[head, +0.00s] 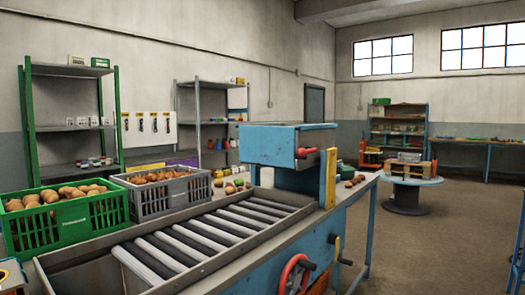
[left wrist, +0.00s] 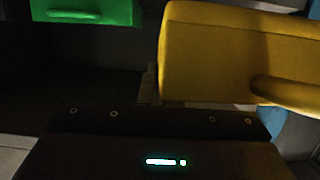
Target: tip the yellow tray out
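A large yellow thing with a rounded lip, which looks like the yellow tray (left wrist: 230,55), fills the upper right of the left wrist view, close to the camera. Only part of it shows, so its contents cannot be told. My left gripper's dark housing (left wrist: 160,130) with a small lit strip lies across the bottom of that view. Its fingers cannot be made out, nor whether they touch the yellow thing. In the head view I cannot pick out a yellow tray for certain.
A green crate (head: 107,212) and a grey crate (head: 150,204), both full of brownish produce, stand behind the roller conveyor (head: 200,240). A blue machine (head: 270,145) with a red handwheel (head: 294,274) stands right. A green thing (left wrist: 85,10) shows in the wrist view.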

